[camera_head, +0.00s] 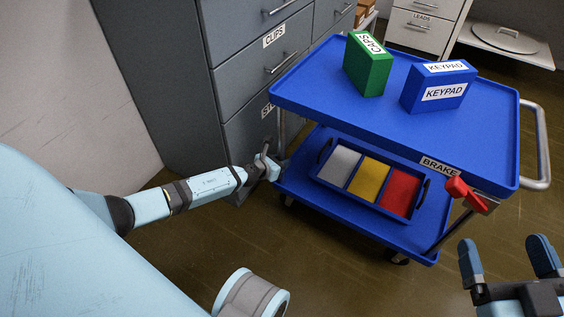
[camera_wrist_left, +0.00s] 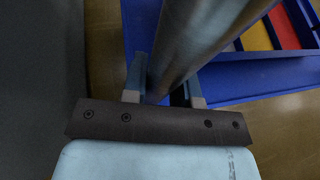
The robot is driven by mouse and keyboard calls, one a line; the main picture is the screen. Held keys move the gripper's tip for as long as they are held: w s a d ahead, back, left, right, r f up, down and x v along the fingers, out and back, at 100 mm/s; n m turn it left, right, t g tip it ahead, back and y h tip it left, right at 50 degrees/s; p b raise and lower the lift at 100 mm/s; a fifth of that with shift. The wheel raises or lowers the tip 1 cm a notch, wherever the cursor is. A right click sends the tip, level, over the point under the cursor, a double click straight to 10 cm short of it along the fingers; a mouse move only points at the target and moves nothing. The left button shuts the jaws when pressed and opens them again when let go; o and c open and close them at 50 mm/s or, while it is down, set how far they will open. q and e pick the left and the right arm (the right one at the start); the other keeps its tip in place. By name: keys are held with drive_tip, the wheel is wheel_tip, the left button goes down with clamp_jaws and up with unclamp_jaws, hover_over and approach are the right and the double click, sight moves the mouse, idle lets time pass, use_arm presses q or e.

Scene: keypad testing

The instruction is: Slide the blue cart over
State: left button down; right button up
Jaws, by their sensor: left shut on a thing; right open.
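The blue cart (camera_head: 330,95) stands on the floor, with an upper and a lower shelf. My left gripper (camera_head: 268,163) is shut on a grey metal post of the cart at its left end. In the left wrist view the post (camera_wrist_left: 195,45) passes between the fingers. A red lever (camera_head: 466,194) sits beside the BRAKE label (camera_head: 440,167) at the front right corner. My right gripper (camera_head: 510,257) is open and empty in front of that corner, apart from the cart.
A green CAPS box (camera_head: 368,66) and a blue KEYPAD box (camera_head: 438,88) stand on the upper shelf. A tray (camera_head: 322,158) with grey, yellow and red sections is on the lower shelf. Grey drawers (camera_head: 247,80) stand close behind the cart's left end. Floor shows in front.

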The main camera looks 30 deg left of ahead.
use_arm(q)
drive_tip(key=shift+a, duration=0.2)
use_arm(e)
drive_tip(key=shift+a, duration=0.15)
use_arm(q)
drive_tip(key=c, duration=0.8)
unclamp_jaws()
drive_tip(key=shift+d, duration=0.1)
drive_tip(key=shift+s, duration=0.1)
use_arm(e)
drive_tip(key=shift+s, duration=0.15)
